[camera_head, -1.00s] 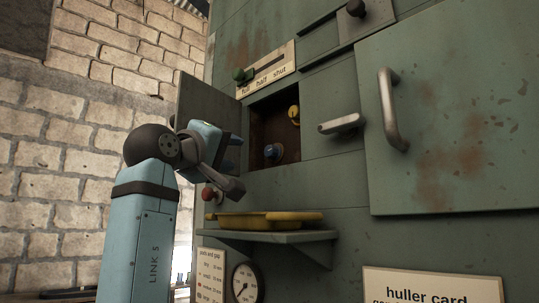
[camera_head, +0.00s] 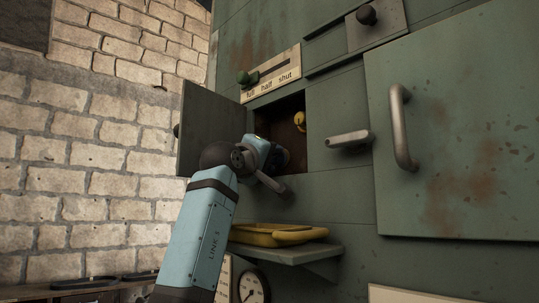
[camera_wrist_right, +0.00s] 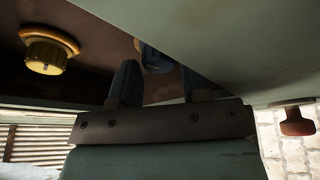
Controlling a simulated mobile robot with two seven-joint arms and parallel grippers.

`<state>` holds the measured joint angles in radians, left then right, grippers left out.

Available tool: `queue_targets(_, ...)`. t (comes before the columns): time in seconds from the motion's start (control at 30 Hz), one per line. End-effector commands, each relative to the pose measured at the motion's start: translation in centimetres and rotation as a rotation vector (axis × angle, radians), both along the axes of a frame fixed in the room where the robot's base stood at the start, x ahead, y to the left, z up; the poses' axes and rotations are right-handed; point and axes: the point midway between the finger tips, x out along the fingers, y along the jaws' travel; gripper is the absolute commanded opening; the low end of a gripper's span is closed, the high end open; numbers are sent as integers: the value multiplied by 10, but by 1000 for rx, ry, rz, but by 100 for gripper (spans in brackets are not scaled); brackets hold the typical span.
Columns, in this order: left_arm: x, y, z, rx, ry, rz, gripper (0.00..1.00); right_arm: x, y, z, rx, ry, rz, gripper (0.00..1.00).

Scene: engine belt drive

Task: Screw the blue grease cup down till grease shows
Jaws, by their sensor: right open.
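The blue grease cup (camera_wrist_right: 154,60) shows in the right wrist view, partly hidden by the edge of the opening and the gripper. My right gripper (camera_wrist_right: 157,84) is open, with its two dark fingers on either side of the cup and slightly short of it in that picture. I cannot tell whether they touch it. In the head view my right gripper (camera_head: 281,156) reaches into the lower part of the open recess (camera_head: 284,110) and hides most or all of the blue cup there. My left gripper is not in view.
A yellow cup (camera_head: 299,120) sits higher in the recess. The open door (camera_head: 205,130) stands left of my wrist. A shelf (camera_head: 318,253) with a yellow tray (camera_head: 272,236) is below. A lever (camera_head: 348,139) juts out at the right. A red knob (camera_wrist_right: 297,121) shows in the wrist view.

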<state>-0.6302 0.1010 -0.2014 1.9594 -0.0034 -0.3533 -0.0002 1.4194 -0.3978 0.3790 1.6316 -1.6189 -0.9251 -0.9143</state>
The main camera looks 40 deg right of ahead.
Motion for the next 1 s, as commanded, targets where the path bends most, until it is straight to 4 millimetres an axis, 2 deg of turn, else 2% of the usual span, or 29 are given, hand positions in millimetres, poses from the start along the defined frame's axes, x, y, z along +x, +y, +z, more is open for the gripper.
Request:
queue_targets(0.17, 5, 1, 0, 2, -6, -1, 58, 0, 0, 0, 0, 0, 0, 42)
queue_targets(0.2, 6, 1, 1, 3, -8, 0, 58, 0, 0, 0, 0, 0, 0, 38)
queue_targets(0.33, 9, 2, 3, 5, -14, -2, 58, 0, 0, 0, 0, 0, 0, 8)
queue_targets(0.53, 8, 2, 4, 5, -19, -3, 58, 0, -1, -1, 2, -34, -3, 8)
queue_targets(0.8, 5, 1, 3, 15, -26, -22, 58, 1, 0, -1, 15, -220, -3, 8)
queue_targets(1.0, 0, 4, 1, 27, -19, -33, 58, 1, 0, -1, 20, -248, 0, 8)
